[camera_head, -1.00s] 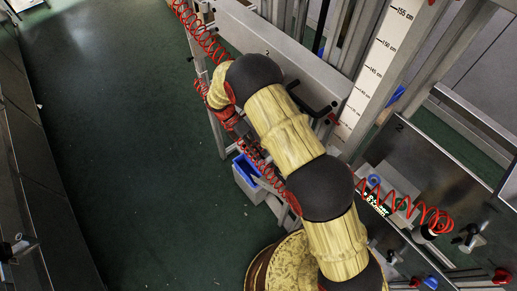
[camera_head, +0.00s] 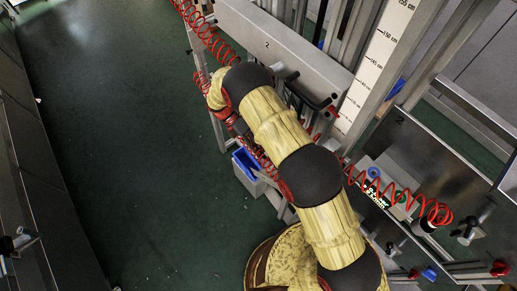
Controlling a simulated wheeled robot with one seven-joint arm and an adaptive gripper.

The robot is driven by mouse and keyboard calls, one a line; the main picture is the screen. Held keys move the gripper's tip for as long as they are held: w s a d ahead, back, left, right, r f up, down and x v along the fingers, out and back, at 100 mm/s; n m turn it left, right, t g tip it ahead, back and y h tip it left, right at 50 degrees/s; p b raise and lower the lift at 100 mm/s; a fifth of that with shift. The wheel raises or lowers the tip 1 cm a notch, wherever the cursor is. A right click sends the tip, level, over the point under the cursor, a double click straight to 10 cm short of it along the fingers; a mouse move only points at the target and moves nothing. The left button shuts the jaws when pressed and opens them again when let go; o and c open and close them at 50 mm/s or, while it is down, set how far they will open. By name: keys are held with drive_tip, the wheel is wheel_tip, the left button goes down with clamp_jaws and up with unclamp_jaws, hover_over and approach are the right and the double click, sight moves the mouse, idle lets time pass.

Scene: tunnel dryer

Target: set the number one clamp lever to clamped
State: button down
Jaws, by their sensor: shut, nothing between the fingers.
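My arm reaches up and left across the picture in the head view. My gripper (camera_head: 239,126) is near the arm's far end, beside the metal frame, mostly hidden by the arm and the red coiled hose; it is shut and empty. A grey beam (camera_head: 300,55) marked "2" is above the arm. A small grey lever (camera_head: 286,74) and a black handle (camera_head: 310,97) are on its lower side, both apart from the gripper. I see no lever marked with a one; it may be hidden behind my arm.
A blue and grey bin (camera_head: 247,168) stands below the gripper. A red coiled hose (camera_head: 203,38) hangs at the upper left, another (camera_head: 415,205) at the right. A white height scale (camera_head: 372,70) stands right of the beam. Green floor (camera_head: 120,140) on the left is clear.

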drive_tip(key=shift+s+d+f, duration=0.2)
drive_tip(key=shift+s+f, duration=0.05)
drive_tip(key=shift+f, duration=0.1)
idle(0.4)
drive_tip(key=v, duration=1.2)
idle(0.6)
